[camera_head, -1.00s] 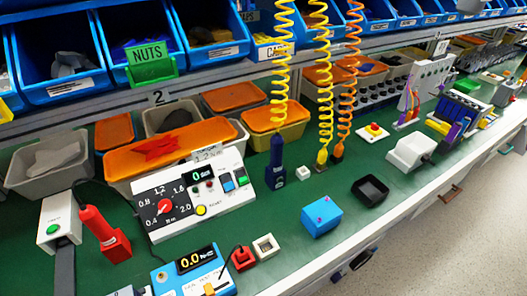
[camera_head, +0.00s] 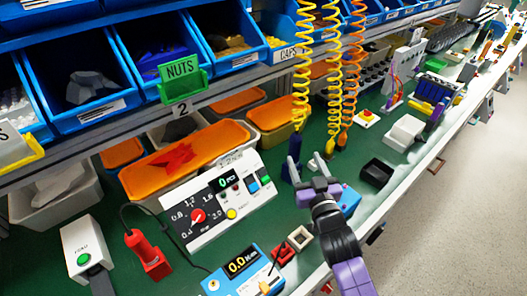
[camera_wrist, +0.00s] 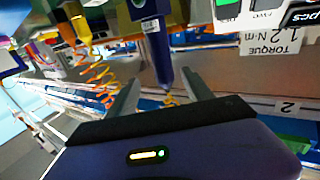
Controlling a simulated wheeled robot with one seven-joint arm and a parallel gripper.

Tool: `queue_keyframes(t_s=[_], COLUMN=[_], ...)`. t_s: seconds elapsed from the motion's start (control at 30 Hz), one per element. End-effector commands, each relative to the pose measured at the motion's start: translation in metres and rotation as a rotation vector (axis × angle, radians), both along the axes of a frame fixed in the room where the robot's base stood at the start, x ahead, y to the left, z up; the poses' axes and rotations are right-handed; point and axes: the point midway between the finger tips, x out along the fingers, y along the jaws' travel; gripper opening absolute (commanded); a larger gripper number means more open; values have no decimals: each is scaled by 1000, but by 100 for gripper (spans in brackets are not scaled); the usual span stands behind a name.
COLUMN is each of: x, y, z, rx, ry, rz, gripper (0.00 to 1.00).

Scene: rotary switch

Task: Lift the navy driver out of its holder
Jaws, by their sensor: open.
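The navy driver (camera_head: 295,147) stands upright at the end of a yellow coiled cord, behind the white torque box. My gripper (camera_head: 303,165) is just in front of it in the head view and hides its lower part and holder. In the wrist view, which is upside down, the navy driver (camera_wrist: 155,45) shows between and beyond the two spread fingers of my gripper (camera_wrist: 161,73). The fingers are open, with nothing gripped. I cannot tell how far they are from the driver.
The torque box (camera_head: 214,205) with a red knob is left of my gripper. A red driver (camera_head: 147,252) stands further left. A black tray (camera_head: 377,172) and a white block (camera_head: 405,132) are to the right. Another yellow coil (camera_head: 333,70) and an orange coil (camera_head: 357,70) hang close by.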

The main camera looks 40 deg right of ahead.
Motion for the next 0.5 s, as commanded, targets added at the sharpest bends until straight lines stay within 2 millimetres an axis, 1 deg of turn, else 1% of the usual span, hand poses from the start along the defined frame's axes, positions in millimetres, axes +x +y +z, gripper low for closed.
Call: queue_keyframes(t_s=[0.03, 0.17, 0.37, 0.5], x=[0, 7, 25, 43], y=[-1, -5, -13, -19], z=[-4, -3, -3, -1], rx=[10, 25, 25, 24], ry=[9, 5, 5, 4], rz=[-4, -5, -5, -6], gripper=[59, 59, 59, 59])
